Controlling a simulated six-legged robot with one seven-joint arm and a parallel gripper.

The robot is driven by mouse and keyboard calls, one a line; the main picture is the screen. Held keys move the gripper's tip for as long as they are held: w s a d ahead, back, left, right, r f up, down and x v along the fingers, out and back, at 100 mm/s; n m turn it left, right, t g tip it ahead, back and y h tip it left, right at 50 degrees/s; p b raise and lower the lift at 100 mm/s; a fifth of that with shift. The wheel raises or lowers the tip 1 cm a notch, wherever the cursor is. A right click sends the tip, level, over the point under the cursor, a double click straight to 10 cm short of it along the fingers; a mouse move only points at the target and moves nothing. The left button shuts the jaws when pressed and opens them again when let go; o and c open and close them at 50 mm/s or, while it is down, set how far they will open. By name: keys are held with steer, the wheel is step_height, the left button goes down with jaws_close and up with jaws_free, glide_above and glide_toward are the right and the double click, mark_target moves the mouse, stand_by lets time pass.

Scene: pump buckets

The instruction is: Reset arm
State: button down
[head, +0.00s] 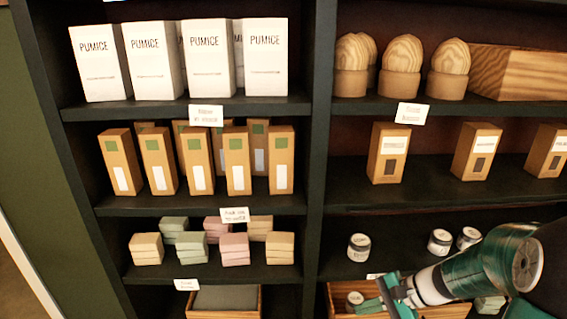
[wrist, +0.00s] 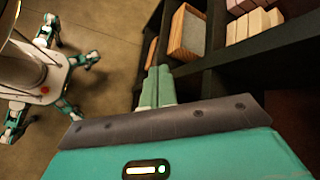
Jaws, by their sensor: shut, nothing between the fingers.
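My gripper (head: 393,293) is at the lower right of the head view, at the end of my green and white arm. It is in front of the lower right part of a dark shelf unit (head: 316,120). In the wrist view my gripper (wrist: 155,80) shows its two green fingers together, with nothing between them. The fingers point toward the shelf's lower edge and the floor. Part of the wooden tray (head: 440,311) behind my gripper is hidden by it.
Small jars (head: 359,247) stand on the shelf just above my gripper. Boxes, soap stacks (head: 234,248) and wooden brushes (head: 402,66) fill other shelves. A wooden crate (wrist: 187,33) stands near the fingers in the wrist view. Bare floor (wrist: 110,50) lies left of the shelf.

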steer(key=s+a+r+n+t+h, duration=0.3)
steer(key=s+r+n+h, duration=0.6)
steer(key=s+r, duration=0.6)
steer(key=shift+a+r+n+h, duration=0.4)
steer(key=shift+r+n, duration=0.5)
steer(key=shift+n, duration=0.1)
steer(key=shift+s+d, duration=0.15)
steer(key=shift+d, duration=0.05)
